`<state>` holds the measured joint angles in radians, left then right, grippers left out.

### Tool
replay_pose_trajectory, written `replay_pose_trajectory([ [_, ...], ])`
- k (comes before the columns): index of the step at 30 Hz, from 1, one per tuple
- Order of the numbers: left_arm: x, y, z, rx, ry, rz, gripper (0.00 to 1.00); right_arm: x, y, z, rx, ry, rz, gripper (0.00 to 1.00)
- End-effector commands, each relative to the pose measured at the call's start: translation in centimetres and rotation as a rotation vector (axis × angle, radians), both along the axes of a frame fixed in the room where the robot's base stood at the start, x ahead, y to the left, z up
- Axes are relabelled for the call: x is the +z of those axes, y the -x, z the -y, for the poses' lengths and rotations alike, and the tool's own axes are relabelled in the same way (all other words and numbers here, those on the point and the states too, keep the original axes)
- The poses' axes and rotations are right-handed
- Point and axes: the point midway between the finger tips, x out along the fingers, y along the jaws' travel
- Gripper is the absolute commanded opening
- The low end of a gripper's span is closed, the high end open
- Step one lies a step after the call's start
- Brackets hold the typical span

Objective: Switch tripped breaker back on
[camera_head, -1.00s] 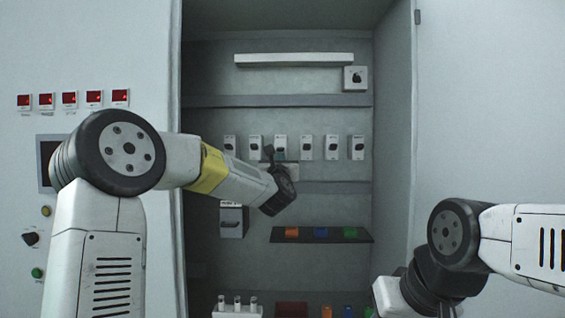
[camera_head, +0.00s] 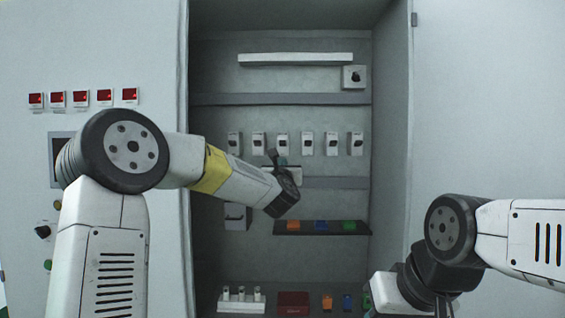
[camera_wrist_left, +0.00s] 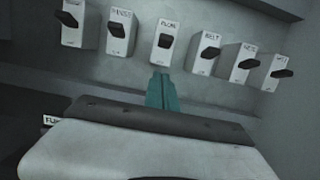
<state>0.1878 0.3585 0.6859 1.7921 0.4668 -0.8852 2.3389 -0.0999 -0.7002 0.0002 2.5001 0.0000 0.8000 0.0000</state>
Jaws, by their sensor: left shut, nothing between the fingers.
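A row of several white breakers with black levers (camera_head: 282,143) is mounted on the cabinet's back wall. The left wrist view shows them close up, with the PUMP breaker (camera_wrist_left: 163,45) in the middle and the BELT breaker (camera_wrist_left: 208,55) to its right. Other labels are blurred, and I cannot tell from the levers which breaker is tripped. My left gripper (camera_head: 272,156) is just below the row. In the left wrist view, its teal fingers (camera_wrist_left: 162,80) are shut and empty, with tips just under the PUMP breaker; contact is not clear. My right gripper is out of view.
The cabinet's right side wall (camera_head: 393,150) bounds the opening. A dark shelf (camera_head: 322,234) with orange, blue and green pieces juts out below the breakers. A white rack (camera_head: 241,305) and a red box (camera_head: 292,303) stand at the bottom. Rotary switch (camera_head: 354,77) at upper right.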

Motion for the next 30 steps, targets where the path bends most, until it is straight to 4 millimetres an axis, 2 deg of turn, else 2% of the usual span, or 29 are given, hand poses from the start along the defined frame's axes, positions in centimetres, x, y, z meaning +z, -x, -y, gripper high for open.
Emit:
replay_pose_trajectory([
  [12,0.6,6.4,-0.1,0.002,-0.004,0.0,0.0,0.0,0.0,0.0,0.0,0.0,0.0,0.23],
  [15,0.7,7.5,-0.1,0.002,-0.003,-0.001,0.0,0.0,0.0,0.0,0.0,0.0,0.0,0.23],
  [20,0.7,8.2,-0.1,0.001,-0.001,-0.002,0.0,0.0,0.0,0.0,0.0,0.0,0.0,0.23],
  [30,0.6,8.3,0.0,0.0,-0.009,-0.004,0.0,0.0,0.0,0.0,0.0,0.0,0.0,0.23],
])
